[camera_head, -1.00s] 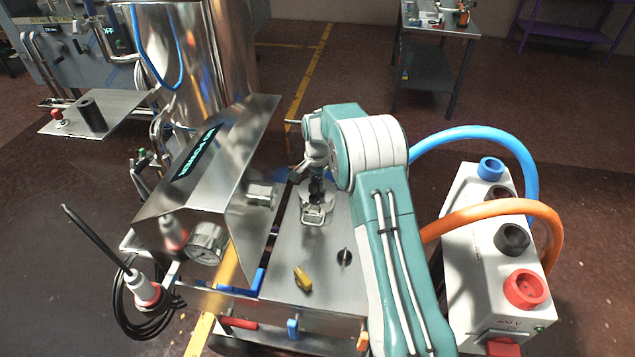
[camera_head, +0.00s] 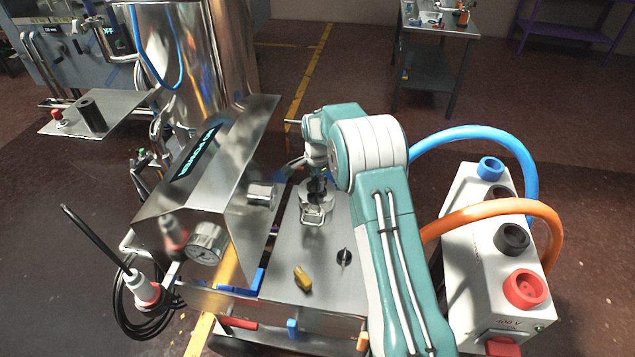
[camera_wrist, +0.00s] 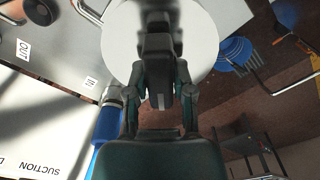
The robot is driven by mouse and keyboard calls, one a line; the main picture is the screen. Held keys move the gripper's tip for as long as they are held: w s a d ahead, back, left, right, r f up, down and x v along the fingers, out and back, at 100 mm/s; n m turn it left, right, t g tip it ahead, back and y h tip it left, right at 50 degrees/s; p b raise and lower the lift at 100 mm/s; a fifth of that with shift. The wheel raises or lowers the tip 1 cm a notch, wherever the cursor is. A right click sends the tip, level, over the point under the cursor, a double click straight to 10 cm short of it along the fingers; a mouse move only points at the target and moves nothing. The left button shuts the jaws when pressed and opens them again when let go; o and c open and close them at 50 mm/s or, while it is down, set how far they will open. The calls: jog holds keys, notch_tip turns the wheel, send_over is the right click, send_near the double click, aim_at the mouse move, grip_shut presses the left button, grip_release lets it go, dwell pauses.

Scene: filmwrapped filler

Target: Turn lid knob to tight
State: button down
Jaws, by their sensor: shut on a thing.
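A round metal lid (camera_head: 317,203) with a wire clip at its front sits on the steel top plate in the head view. In the wrist view it is a pale grey disc (camera_wrist: 203,38) behind the fingers. My gripper (camera_head: 317,186) points down over the middle of the lid. In the wrist view my gripper (camera_wrist: 158,45) has its dark fingers close together over the disc, shut on the lid knob. The knob itself is hidden by the fingers, and no tightness mark can be made out.
A tilted steel display housing (camera_head: 205,165) stands close left of my gripper. A yellow handle (camera_head: 302,278) and a small black knob (camera_head: 344,258) are on the front of the top plate. A white box (camera_head: 490,260) with blue and orange hoses stands at right.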

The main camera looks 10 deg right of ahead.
aim_at(316, 180)
jog(key=shift+a+f, duration=0.1)
jog(key=shift+f, duration=0.05)
jog(key=shift+c, duration=2.4)
grip_release()
jog(key=shift+r, duration=0.2)
notch_tip(316, 180, up, 12)
jog(key=shift+f, duration=0.2)
jog(key=shift+w+a, duration=0.1)
